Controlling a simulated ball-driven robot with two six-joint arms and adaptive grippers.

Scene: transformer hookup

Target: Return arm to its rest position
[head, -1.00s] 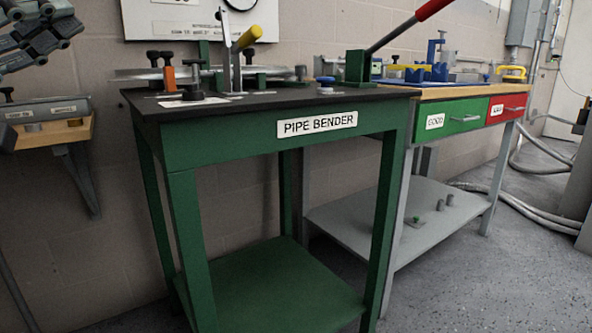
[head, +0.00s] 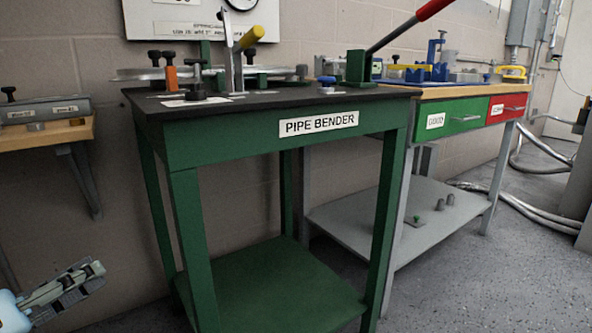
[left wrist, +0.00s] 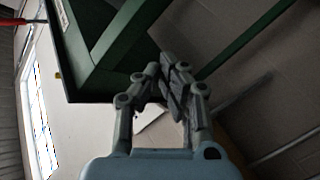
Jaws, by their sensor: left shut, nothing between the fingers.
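My left gripper (head: 92,272) is at the lower left of the head view, low in front of the wall and left of the green pipe bender table (head: 230,155). Its fingers are shut with nothing between them. In the left wrist view the same gripper (left wrist: 172,75) has its fingertips together, with the green table (left wrist: 105,65) beyond them. The gripper looks apart from the table. My right gripper is in neither view.
A wooden wall shelf (head: 45,135) with a grey device is above my left gripper. Right of the green table stands a workbench with a green drawer (head: 450,120) and a red drawer (head: 507,107). Hoses (head: 530,205) lie on the floor at right.

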